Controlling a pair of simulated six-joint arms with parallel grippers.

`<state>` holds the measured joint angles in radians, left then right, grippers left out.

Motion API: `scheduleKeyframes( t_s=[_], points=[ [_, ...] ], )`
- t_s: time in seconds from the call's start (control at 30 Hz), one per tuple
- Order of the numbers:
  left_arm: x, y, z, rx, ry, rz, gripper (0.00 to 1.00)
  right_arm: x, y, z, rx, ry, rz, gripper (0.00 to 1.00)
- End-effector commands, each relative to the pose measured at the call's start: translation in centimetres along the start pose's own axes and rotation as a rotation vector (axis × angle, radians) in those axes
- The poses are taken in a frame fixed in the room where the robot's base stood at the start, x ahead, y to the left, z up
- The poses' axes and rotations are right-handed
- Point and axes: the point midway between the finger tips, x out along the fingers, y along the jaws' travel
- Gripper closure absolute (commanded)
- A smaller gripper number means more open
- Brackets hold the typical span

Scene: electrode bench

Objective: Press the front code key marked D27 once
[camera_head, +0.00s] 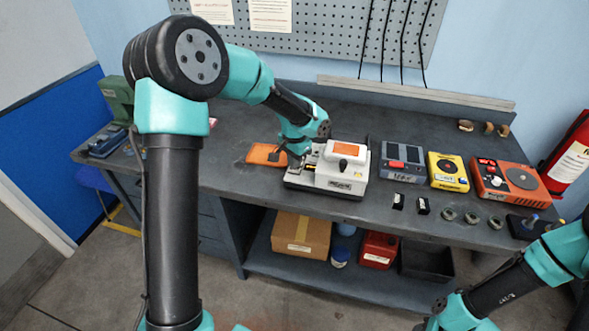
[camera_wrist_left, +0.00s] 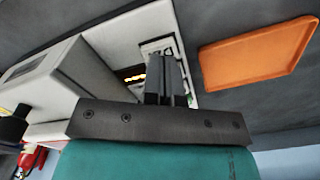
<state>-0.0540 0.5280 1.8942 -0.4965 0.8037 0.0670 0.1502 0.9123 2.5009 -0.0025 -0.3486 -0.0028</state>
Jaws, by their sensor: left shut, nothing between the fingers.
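A white and grey machine (camera_head: 343,178) with an orange patch on top stands on the bench. In the left wrist view its pale body (camera_wrist_left: 105,50) fills the left and middle. A small dark display with orange marks (camera_wrist_left: 134,77) and a light key panel (camera_wrist_left: 158,47) show on its face. My left gripper (camera_head: 298,158) is shut and empty, pointing down at the machine's left part. In the wrist view its fingers (camera_wrist_left: 166,80) cover part of the panel. The D27 marking is not readable, and contact with a key cannot be told. My right gripper is out of view.
An orange tray (camera_head: 266,154) lies left of the machine. Right of it stand a grey device (camera_head: 402,162), a yellow device (camera_head: 447,171) and an orange device (camera_head: 508,182). Small black blocks (camera_head: 423,206) and several dark rings (camera_head: 472,217) lie near the front edge.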

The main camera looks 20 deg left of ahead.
Motion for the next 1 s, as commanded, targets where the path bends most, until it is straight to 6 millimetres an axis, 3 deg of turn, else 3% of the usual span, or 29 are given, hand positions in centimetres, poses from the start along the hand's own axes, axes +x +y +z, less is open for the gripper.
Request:
scheduleKeyframes(
  t_s=[1.0],
  points=[
    [1.2, 0.0, 0.0, 0.000, 0.000, 0.001, 1.00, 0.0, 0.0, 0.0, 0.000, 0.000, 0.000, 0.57]
  ],
)
